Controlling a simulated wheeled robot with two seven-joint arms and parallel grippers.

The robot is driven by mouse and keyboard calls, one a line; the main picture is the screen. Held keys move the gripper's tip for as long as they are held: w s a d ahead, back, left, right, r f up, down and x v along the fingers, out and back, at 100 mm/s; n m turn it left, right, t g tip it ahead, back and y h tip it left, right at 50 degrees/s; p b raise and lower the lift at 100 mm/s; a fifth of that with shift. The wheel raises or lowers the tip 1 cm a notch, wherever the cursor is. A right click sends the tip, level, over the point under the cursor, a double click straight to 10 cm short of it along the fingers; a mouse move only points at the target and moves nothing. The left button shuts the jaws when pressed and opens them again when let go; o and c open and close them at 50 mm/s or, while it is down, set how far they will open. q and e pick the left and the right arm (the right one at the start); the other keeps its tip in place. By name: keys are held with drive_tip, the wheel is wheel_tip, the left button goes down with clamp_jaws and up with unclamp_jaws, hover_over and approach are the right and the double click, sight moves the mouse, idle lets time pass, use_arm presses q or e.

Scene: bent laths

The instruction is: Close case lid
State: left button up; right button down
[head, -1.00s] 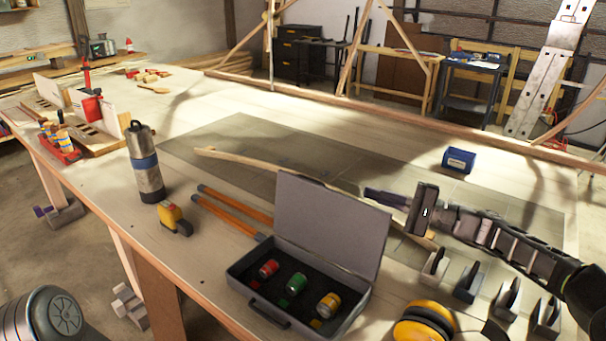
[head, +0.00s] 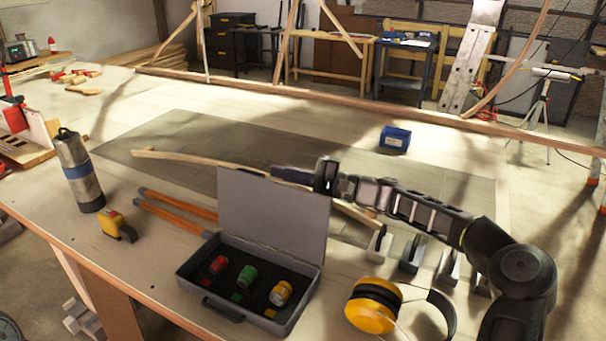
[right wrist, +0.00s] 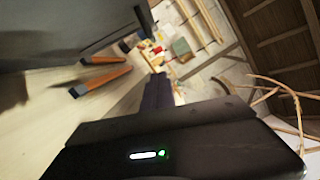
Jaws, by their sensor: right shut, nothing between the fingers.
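The grey case (head: 257,319) lies on the workbench with its lid (head: 272,220) standing open, roughly upright. Red, green and yellow cans (head: 281,292) sit in its dark insert. My right gripper (head: 288,174) is shut and empty, at the lid's top edge on its far side. I cannot tell whether it touches the lid. In the right wrist view its shut fingers (right wrist: 156,92) point away from the camera, and the lid (right wrist: 70,38) fills the upper left. My left gripper is not in view.
Yellow earmuffs (head: 374,303) lie right of the case, with several clamp-like blocks (head: 411,254) behind. Left are orange-brown bars (head: 180,206), a tape measure (head: 117,224) and a flask (head: 80,172). A bent lath (head: 195,157) runs behind the lid.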

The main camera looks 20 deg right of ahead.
drive_tip(key=a, duration=0.1)
drive_tip(key=s+a+r, duration=0.1)
drive_tip(key=a+p, duration=0.1)
drive_tip(key=a, duration=0.1)
drive_tip(key=shift+s+r, duration=0.3)
drive_tip(key=shift+a, duration=0.1)
